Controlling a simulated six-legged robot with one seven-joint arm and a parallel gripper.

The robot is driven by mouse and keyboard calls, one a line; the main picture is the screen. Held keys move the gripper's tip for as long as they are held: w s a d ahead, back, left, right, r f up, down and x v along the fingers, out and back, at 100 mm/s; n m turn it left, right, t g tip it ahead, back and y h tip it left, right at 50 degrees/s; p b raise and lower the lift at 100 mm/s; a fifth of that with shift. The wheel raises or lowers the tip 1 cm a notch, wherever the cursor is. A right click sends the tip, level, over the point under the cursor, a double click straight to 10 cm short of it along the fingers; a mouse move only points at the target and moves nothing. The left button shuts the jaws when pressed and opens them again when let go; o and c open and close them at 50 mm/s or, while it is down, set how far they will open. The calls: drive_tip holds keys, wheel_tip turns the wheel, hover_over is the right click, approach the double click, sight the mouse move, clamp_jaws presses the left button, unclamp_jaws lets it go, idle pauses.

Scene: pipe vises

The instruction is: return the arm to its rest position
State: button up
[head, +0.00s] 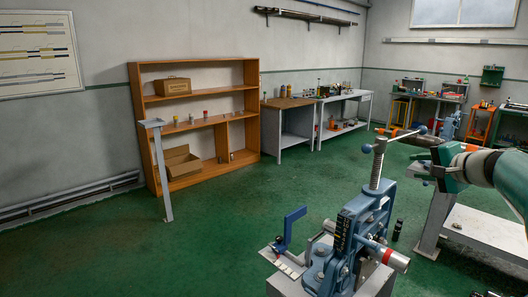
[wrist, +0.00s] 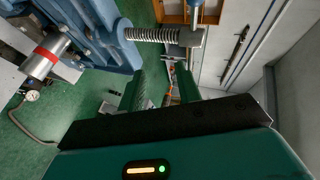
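My gripper (head: 422,164) is at the right of the head view, beside the vise's screw handle and above the floor. The arm reaches in from the right edge. In the wrist view two green fingers (wrist: 164,88) stand apart with a gap between them, and I see nothing held there. The blue pipe vise (head: 345,245) stands on a grey stand in the foreground, left of and below my gripper. A silver pipe with a red band (head: 386,254) sticks out of it. In the wrist view the vise (wrist: 98,35) and its screw lie at upper left, close to the fingers.
A grey bench (head: 490,232) is below my arm at the right. A wooden shelf (head: 197,128) and a narrow grey post (head: 160,170) stand at the back left. Workbenches (head: 345,98) line the back wall. The green floor at the left and middle is clear.

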drive_tip(key=s+a+f+n+g, duration=0.3)
drive_tip(key=s+a, duration=0.3)
drive_tip(key=a, duration=0.4)
drive_tip(key=s+a+f+n+g, duration=0.25)
drive_tip(key=s+a, duration=0.25)
drive_tip(key=a, duration=0.5)
drive_tip(key=s+a+f+n+h, duration=0.1)
drive_tip(key=s+f+n, duration=0.1)
drive_tip(key=s+f, duration=0.2)
drive_tip(key=s+a+f+n+g+h, duration=0.1)
drive_tip(key=s+f, duration=0.3)
drive_tip(key=s, duration=0.6)
drive_tip(key=s+a+f+n+g+h, duration=0.1)
drive_tip(key=s+a+f+n, duration=0.2)
drive_tip(key=s, duration=0.4)
drive_tip(key=shift+f+n+h, duration=0.4)
drive_tip(key=shift+n, duration=0.15)
drive_tip(key=shift+a, duration=0.1)
